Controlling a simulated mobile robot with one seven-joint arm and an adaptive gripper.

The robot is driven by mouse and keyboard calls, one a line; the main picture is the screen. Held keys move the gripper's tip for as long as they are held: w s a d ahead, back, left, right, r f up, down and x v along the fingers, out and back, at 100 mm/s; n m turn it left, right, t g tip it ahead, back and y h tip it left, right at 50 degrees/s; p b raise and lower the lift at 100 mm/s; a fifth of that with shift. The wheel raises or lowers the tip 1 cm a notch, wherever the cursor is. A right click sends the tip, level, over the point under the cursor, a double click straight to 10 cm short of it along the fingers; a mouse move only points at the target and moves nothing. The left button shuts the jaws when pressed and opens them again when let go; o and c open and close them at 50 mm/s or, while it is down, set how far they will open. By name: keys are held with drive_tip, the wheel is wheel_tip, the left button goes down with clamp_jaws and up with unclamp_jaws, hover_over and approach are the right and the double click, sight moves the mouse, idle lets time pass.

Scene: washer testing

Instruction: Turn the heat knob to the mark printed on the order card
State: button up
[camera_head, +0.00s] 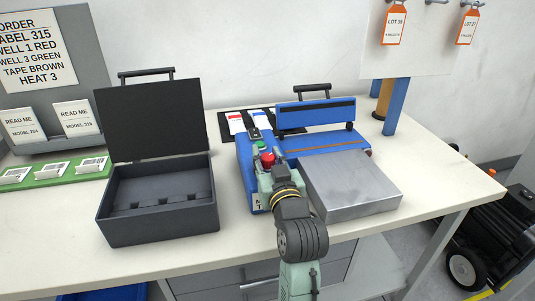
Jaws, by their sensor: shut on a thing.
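The order card (37,48) hangs at the upper left and ends with the line HEAT 3. The blue machine (243,178) stands on the bench at the centre. My gripper (265,168) is at its front left part, seen from behind and above, shut on what I take to be the heat knob. The knob itself and its scale are hidden by my gripper, so its setting cannot be read. A red rounded part (267,159) shows right at my gripper's tip. A green button (261,144) sits just behind it.
An open black case (158,222) stands left of the machine. A grey metal block (352,186) lies close on the right of my gripper. A green rack (58,172) with label cards is at the far left. The bench's right end (440,180) is clear.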

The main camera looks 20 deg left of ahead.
sight(267, 156)
drive_tip(key=shift+m+t+h, duration=0.3)
drive_tip(key=shift+m+h, duration=0.1)
drive_tip(key=shift+h, duration=0.1)
drive_tip(key=o, duration=1.2)
wheel_tip(267, 156, up, 10)
idle(0.4)
